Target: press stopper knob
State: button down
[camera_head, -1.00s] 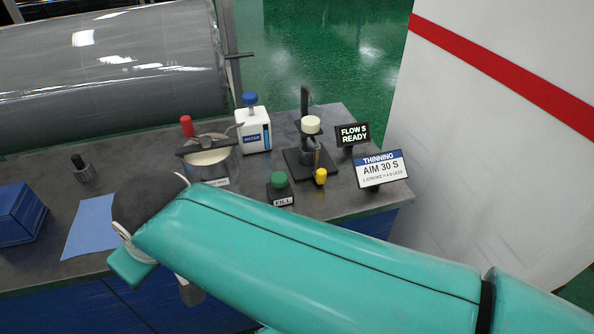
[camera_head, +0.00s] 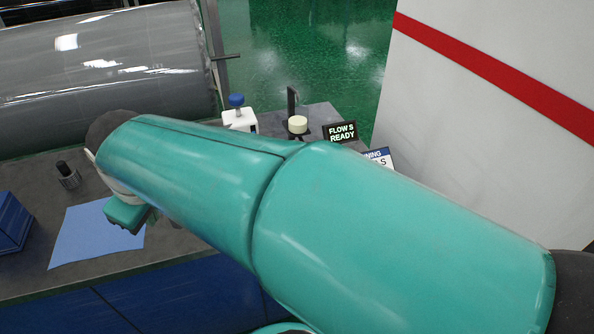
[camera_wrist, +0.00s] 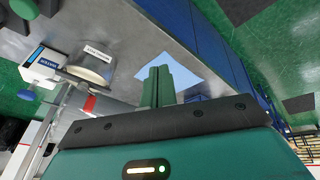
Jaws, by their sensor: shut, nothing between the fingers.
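My gripper (camera_wrist: 157,86) shows in the wrist view with its green fingers together and empty, above the bench. In the head view my arm crosses the middle and hides much of the bench. A small stand there shows a cream round top (camera_head: 298,125) beside a dark upright post. I cannot tell whether this top is the stopper knob. The yellow and green knobs seen in front of the stand earlier are now hidden behind my arm. The display (camera_head: 341,132) reads FLOW S READY. The sign (camera_head: 380,157) beside it is mostly covered.
A blue sheet (camera_head: 96,236), a blue box (camera_head: 12,226) and a small dark-topped item (camera_head: 67,175) are on the left bench.

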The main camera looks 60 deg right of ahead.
jog(key=w+d+f+n+g+h, duration=0.1)
jog(key=w+d+f+g, duration=0.1)
jog(key=d, duration=0.8)
jog(key=w+d+f+n+g, duration=0.2)
jog(key=d+f, duration=0.1)
jog(key=d, duration=0.8)
jog(key=s+d+f+n+g, duration=0.1)
jog(key=s+d+f, duration=0.2)
jog(key=d, duration=0.5)
jog(key=s+d+f+n+g, duration=0.1)
jog(key=s+d+f+g, duration=0.1)
jog(key=d, duration=0.6)
jog(key=shift+s+f, duration=0.45)
jog(key=shift+f, duration=0.45)
jog(key=shift+d, duration=0.15)
jog(key=x, duration=1)
jog(key=shift+s+f, duration=0.15)
jog(key=shift+s, duration=0.15)
jog(key=shift+s+d+r, duration=0.25)
jog(key=shift+s+d, duration=0.6)
jog(key=shift+s, duration=0.3)
jog(key=shift+s+d, duration=0.3)
jog(key=shift+s, duration=0.15)
